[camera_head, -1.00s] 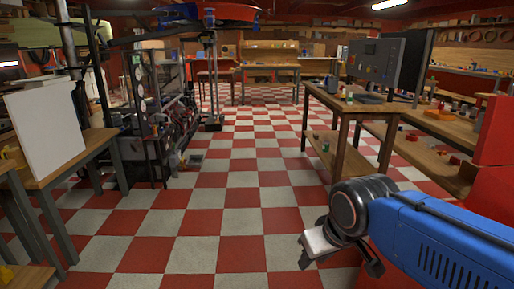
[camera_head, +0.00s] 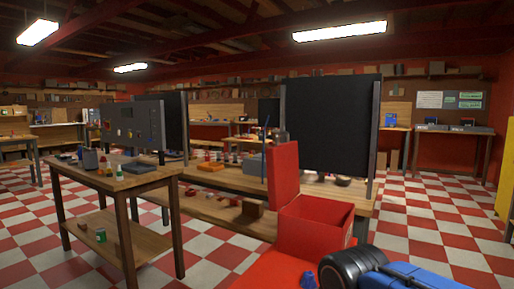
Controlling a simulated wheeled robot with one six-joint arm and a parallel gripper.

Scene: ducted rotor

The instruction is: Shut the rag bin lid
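A red box, which looks like the rag bin (camera_head: 315,222), stands right of centre in the head view. Its red lid (camera_head: 284,178) stands upright at the bin's left side, so the bin is open.
The bin stands at the back of a red top (camera_head: 262,274), with a small blue object (camera_head: 309,281) near my wrist. A wooden table (camera_head: 115,181) with small items stands left. A black panel (camera_head: 331,125) rises behind the bin. Checkered floor is open at right.

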